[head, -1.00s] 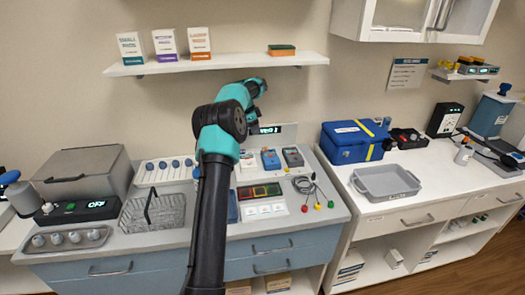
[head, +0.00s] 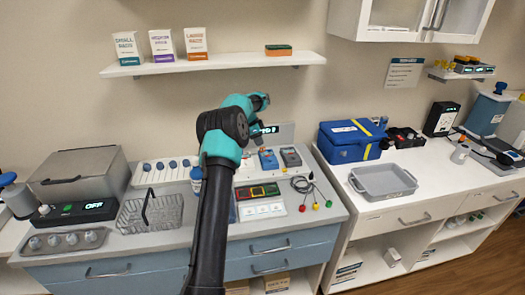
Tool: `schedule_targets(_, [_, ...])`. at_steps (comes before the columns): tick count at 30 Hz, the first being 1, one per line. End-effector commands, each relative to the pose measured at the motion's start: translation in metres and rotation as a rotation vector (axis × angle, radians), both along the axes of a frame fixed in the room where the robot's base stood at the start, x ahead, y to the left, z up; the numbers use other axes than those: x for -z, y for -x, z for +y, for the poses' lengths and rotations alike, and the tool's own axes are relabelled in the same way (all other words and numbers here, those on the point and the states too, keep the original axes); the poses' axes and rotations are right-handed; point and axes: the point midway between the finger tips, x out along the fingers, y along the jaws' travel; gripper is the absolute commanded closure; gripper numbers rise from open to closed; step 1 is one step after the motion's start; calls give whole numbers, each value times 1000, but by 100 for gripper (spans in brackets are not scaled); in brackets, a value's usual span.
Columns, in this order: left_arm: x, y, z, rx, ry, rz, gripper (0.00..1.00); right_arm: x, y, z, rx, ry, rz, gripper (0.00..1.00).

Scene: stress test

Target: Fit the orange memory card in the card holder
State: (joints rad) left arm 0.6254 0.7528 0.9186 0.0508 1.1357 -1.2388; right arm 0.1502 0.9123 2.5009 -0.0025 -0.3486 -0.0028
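A dark holder with red, green and yellow-edged slots (head: 257,191) lies on the left counter above a white strip with several labels; it looks like the card holder. I cannot make out the orange memory card for certain. My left arm comes up from the bottom middle and bends over the counter. Its gripper (head: 262,131) is near the wall, behind and above the holder and apart from it. The fingers are too small and dark to tell open from shut. My arm hides part of the counter left of the holder. My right gripper is not in view.
Handheld meters (head: 269,159) stand behind the holder, and cables with coloured ends (head: 312,190) lie right of it. A wire basket (head: 150,212) is at the left. A wall shelf (head: 215,64) hangs above. A grey tray (head: 383,181) and blue case (head: 351,140) are on the right counter.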

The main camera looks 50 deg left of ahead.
Motion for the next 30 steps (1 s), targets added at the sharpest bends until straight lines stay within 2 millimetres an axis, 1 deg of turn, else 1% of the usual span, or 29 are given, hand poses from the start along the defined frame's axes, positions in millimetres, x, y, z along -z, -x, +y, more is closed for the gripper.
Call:
schedule_targets(1, [7, -2, -2, 1, 1, 2, 70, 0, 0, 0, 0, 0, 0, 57])
schedule_targets(3, [14, -4, -3, 1, 1, 2, 70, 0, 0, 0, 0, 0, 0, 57])
schedule_targets(10, [31, -10, -6, 1, 2, 1, 70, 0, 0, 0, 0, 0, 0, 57])
schedule_targets(21, [34, -11, -7, 0, 1, 0, 70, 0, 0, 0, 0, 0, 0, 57])
schedule_targets(30, [34, -10, -6, 0, 1, 0, 84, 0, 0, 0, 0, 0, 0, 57])
